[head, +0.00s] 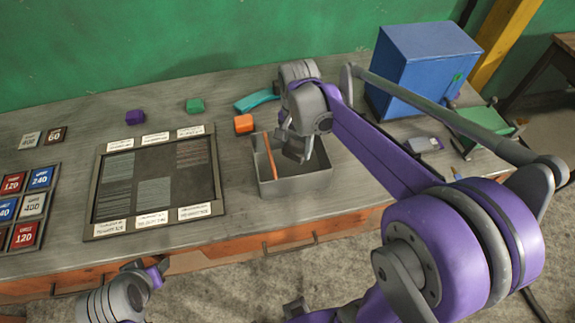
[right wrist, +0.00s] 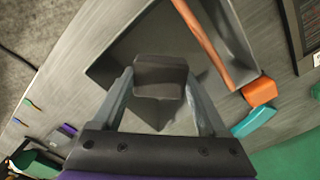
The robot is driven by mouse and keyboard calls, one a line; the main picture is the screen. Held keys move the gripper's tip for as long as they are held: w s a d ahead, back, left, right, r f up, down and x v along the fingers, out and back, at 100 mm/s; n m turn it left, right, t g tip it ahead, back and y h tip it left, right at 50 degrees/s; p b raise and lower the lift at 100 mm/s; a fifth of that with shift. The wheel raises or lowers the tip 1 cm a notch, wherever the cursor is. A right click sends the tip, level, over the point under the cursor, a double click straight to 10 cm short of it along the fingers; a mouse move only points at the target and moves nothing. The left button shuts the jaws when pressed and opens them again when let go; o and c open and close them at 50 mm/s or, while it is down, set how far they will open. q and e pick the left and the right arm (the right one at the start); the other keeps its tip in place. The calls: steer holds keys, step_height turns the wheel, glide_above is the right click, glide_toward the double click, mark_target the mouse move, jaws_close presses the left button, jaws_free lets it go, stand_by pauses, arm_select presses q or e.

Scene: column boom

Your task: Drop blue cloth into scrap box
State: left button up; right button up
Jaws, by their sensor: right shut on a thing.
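An open grey box (head: 297,186) stands on the bench with an orange stick (head: 269,157) leaning inside it. My right gripper (head: 296,150) is over the box, pointing down into it. In the right wrist view it is shut on a dark grey, block-like thing (right wrist: 160,76), with the grey box (right wrist: 122,66) around and below. The held thing does not look blue, and I cannot tell whether it is cloth. A teal-blue curved piece (head: 257,100) lies on the bench behind the box; it also shows in the right wrist view (right wrist: 254,122).
An orange block (head: 244,123) sits just behind the box, with green (head: 195,105) and purple (head: 135,117) blocks farther left. A framed dark panel (head: 154,184) lies left of the box. A large blue cabinet (head: 425,62) stands at the back right.

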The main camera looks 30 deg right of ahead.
steer(key=shift+w+f, duration=0.1)
steer(key=shift+f, duration=0.1)
steer(key=o, duration=1.3)
steer(key=shift+c, duration=0.2)
step_height(320, 180, up, 11)
steer(key=shift+p, duration=0.3)
steer(key=s+a+f+n+t, duration=0.3)
steer(key=s+f+n, duration=0.2)
steer(key=s+f, duration=0.1)
steer(key=s+a+f+n+t, duration=0.2)
steer(key=s+a+f+n, duration=0.1)
steer(key=s+f+n, duration=0.3)
steer(key=shift+s+a+f+n+t, duration=0.2)
steer(key=shift+s+a+n+t, duration=0.15)
steer(key=shift+s, duration=0.65)
